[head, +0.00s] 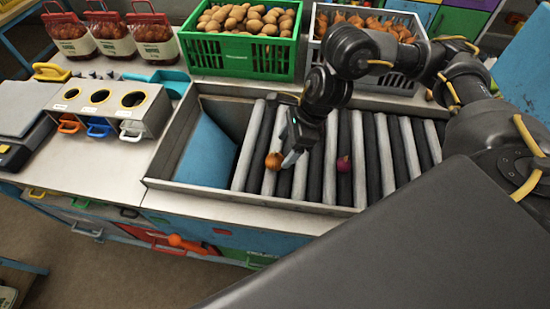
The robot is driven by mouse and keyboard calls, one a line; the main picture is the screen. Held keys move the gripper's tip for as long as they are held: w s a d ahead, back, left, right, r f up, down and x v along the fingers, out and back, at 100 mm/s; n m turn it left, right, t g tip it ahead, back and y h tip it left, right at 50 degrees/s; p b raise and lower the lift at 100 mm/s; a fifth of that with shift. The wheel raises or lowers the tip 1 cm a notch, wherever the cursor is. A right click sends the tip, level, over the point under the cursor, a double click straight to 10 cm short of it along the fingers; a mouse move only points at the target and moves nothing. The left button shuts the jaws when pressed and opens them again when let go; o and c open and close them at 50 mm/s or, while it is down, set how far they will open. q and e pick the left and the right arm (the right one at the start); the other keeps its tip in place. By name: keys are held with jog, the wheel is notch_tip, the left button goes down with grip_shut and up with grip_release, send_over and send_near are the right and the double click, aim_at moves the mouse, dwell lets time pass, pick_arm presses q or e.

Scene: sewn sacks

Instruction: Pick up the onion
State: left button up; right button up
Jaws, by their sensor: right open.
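An orange-brown onion (273,161) lies on the roller bed (327,160), toward its left part. A small dark red-purple round item, perhaps a red onion (344,164), lies on the rollers further right. My left gripper does not show.
A green crate of potatoes (235,58) and a white crate of onions (394,84) stand behind the rollers. Filled net bags (152,38) stand back left. A holder with round openings (112,106) is left. A blue sloped plate (207,152) adjoins the rollers.

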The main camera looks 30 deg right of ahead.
aim_at(278, 156)
jog(key=shift+w+a+f, duration=0.15)
jog(key=shift+w+f, duration=0.1)
jog(key=shift+f, duration=0.1)
jog(key=shift+a+f, duration=0.1)
jog(key=shift+a+f+p, duration=0.15)
jog(key=shift+f+p, duration=0.1)
jog(key=shift+p, duration=0.1)
jog(key=p+x, duration=0.1)
jog(key=x, duration=0.2)
jog(key=shift+w+f, duration=0.15)
jog(key=shift+f, duration=0.2)
jog(key=shift+a+f, duration=0.1)
jog(key=shift+f, duration=0.25)
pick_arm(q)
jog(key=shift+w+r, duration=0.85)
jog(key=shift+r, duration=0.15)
pick_arm(e)
jog(key=c, duration=1.1)
